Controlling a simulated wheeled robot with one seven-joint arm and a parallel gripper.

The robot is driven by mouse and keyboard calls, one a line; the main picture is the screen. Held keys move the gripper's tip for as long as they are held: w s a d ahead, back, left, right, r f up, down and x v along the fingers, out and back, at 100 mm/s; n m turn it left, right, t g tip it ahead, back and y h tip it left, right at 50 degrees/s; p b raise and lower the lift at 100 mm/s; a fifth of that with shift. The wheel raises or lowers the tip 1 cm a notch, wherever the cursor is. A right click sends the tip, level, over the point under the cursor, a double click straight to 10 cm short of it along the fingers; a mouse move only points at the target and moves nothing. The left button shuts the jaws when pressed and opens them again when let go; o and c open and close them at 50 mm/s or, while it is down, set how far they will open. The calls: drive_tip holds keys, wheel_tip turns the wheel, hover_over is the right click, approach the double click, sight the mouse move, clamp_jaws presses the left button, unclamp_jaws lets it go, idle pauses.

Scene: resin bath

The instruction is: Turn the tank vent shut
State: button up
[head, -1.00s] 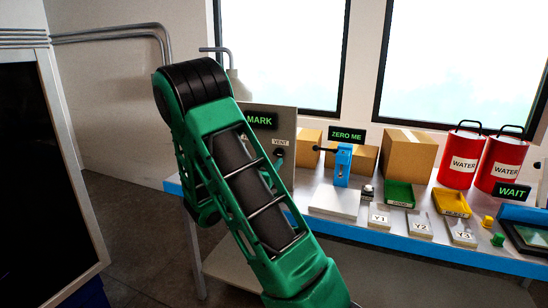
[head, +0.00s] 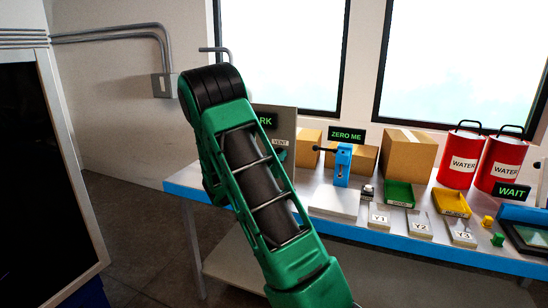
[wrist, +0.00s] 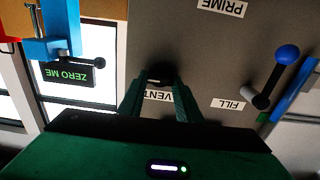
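The vent control is a small dark knob (wrist: 160,73) on the grey tank panel (wrist: 205,60), beside the VENT label (wrist: 158,95) in the wrist view. My gripper (wrist: 158,84) faces the panel with its two green fingers apart, one on each side of the label. The knob shows between the fingertips; I cannot tell whether they touch it. In the head view the panel (head: 286,119) and the VENT label (head: 280,142) show just right of my arm, which hides much of the panel and most of my gripper.
A lever with a blue ball (wrist: 287,54) stands near the FILL label (wrist: 228,104). A blue clamp-like fixture (head: 343,164) with the ZERO ME sign (head: 347,134) stands right of the panel. Red water cans (head: 461,158), trays and cardboard boxes (head: 408,157) crowd the bench.

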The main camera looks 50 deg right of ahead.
drive_tip(key=shift+w, duration=0.15)
drive_tip(key=shift+c, duration=1.2)
drive_tip(key=shift+a+n, duration=0.1)
drive_tip(key=shift+n, duration=0.2)
drive_tip(key=shift+w+a+f+n, duration=0.1)
drive_tip(key=shift+w+n, duration=0.05)
drive_tip(key=shift+n, duration=2.8)
drive_tip(key=shift+w+a+f+n, duration=0.1)
drive_tip(key=shift+w+f+n, duration=0.05)
drive_tip(key=shift+n, duration=2.75)
drive_tip(key=shift+w+a+f+n, duration=0.1)
drive_tip(key=shift+w+n, duration=0.05)
drive_tip(key=shift+n, duration=2.8)
